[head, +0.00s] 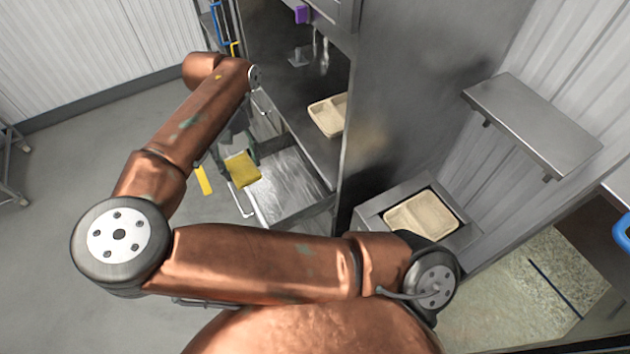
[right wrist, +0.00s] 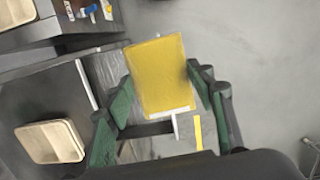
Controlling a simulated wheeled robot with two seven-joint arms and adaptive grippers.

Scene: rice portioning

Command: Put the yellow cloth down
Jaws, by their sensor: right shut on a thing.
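The yellow cloth (head: 243,169) hangs in my right gripper (head: 238,148), over the front part of an open metal drawer in the head view. In the right wrist view the cloth (right wrist: 160,75) is a flat yellow piece with a pale lower edge. It lies between the green-padded fingers of my right gripper (right wrist: 162,90), which are shut on it. I cannot tell whether the cloth touches the drawer. My left gripper is not in view.
The open drawer (head: 293,185) is under a dark metal counter (head: 285,75). A beige container (head: 325,118) is on that counter, and another (head: 425,214) is in a metal recess to the right. A yellow strip (head: 204,180) shows left of the drawer.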

